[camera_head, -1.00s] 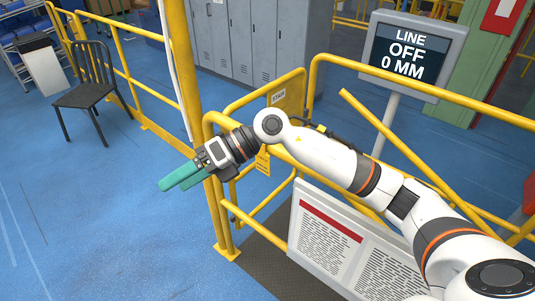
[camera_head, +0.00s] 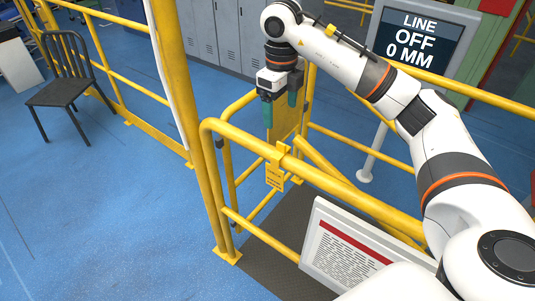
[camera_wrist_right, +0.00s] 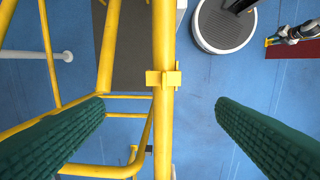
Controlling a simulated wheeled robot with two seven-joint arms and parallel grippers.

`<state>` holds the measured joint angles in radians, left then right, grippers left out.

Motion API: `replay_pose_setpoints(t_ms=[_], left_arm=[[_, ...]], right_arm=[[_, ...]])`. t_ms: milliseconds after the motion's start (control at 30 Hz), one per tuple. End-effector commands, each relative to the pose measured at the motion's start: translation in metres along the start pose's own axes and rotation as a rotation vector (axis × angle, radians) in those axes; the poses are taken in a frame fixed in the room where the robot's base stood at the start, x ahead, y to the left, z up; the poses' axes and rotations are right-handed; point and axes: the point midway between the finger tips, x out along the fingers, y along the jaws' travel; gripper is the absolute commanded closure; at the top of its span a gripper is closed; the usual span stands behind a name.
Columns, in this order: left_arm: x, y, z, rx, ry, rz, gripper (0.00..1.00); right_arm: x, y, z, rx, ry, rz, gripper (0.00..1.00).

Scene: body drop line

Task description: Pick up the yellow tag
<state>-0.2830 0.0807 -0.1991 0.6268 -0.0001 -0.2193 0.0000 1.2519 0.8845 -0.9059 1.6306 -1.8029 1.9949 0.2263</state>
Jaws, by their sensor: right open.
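The yellow tag (camera_head: 275,177) hangs from a yellow clip on the top rail of the gate-like railing in the head view, with small dark print on its face. In the right wrist view the yellow clip (camera_wrist_right: 163,78) shows from above, across the rail; the tag's printed face is not visible there. My right gripper (camera_head: 281,112) points down with its green fingers apart and empty, above the tag and apart from it. In the right wrist view the clip and rail lie between the open fingers (camera_wrist_right: 160,105). My left gripper is not in view.
Yellow railings (camera_head: 355,192) surround the tag, with a thick post (camera_head: 187,110) to its left. A white text board (camera_head: 343,252) stands in front, right of the tag. A screen (camera_head: 420,40) reads "LINE OFF 0 MM". A chair (camera_head: 67,92) stands far left on open blue floor.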

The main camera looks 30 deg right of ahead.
Motion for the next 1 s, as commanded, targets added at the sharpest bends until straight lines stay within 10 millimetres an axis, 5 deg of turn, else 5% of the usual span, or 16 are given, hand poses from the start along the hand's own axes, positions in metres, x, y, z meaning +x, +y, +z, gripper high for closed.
replay_pose_setpoints(t_ms=[167,500,833,1000], left_arm=[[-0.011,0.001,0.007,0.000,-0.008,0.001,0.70],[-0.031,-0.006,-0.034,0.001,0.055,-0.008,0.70],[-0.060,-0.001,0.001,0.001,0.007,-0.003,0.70],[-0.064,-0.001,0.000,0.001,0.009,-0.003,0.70]], right_arm=[[0.017,0.002,0.003,0.004,-0.010,0.004,0.20],[0.064,0.001,0.002,0.003,-0.005,0.004,0.20],[0.101,-0.004,0.002,0.003,-0.008,0.001,0.20],[0.117,-0.004,0.002,0.001,-0.004,0.003,0.20]])
